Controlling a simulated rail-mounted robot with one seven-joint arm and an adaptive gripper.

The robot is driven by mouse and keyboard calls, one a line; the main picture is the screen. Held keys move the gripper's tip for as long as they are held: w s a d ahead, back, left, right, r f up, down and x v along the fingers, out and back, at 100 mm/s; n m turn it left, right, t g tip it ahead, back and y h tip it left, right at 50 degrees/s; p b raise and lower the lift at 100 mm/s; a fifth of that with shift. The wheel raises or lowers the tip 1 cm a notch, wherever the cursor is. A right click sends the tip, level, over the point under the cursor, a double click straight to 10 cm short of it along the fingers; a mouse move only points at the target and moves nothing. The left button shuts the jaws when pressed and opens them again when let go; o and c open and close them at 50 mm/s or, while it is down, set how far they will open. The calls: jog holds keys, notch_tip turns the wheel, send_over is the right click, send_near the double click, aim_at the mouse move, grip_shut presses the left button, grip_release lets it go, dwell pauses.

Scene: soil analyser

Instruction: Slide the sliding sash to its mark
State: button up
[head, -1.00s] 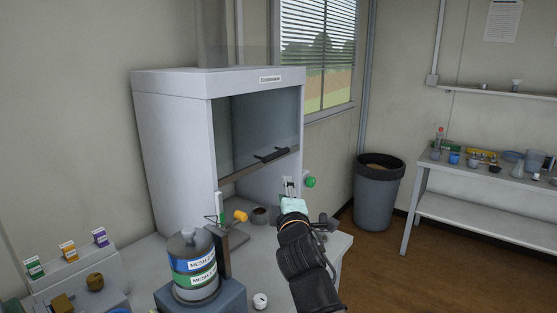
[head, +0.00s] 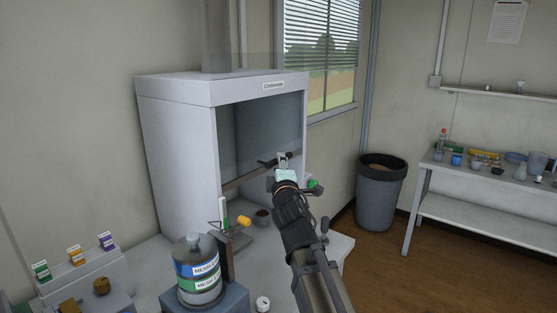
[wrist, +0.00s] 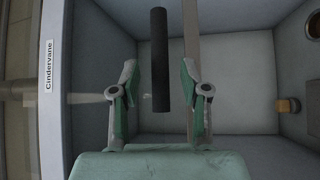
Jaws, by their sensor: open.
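The sliding sash (head: 250,135) is a dark glass pane in the front of a white hood labelled Cindervane. A brown rail (head: 240,180) runs along its lower edge, above the hood's worktop. Its black bar handle (head: 266,163) is partly hidden behind my gripper. My gripper (head: 282,157) is open, at the handle's right part. In the wrist view, the handle (wrist: 159,60) lies between the two spread fingers (wrist: 159,75) in the picture, with gaps on both sides. The rail (wrist: 191,40) runs beside it. I cannot make out a mark for the sash.
Below the opening are an orange knob (head: 244,221), a small dark cup (head: 262,217) and a labelled canister (head: 198,270). A green knob (head: 315,186) sits at the hood's right. A bin (head: 380,195) and side bench (head: 480,178) stand farther right.

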jog(key=shift+x, duration=1.8)
grip_shut()
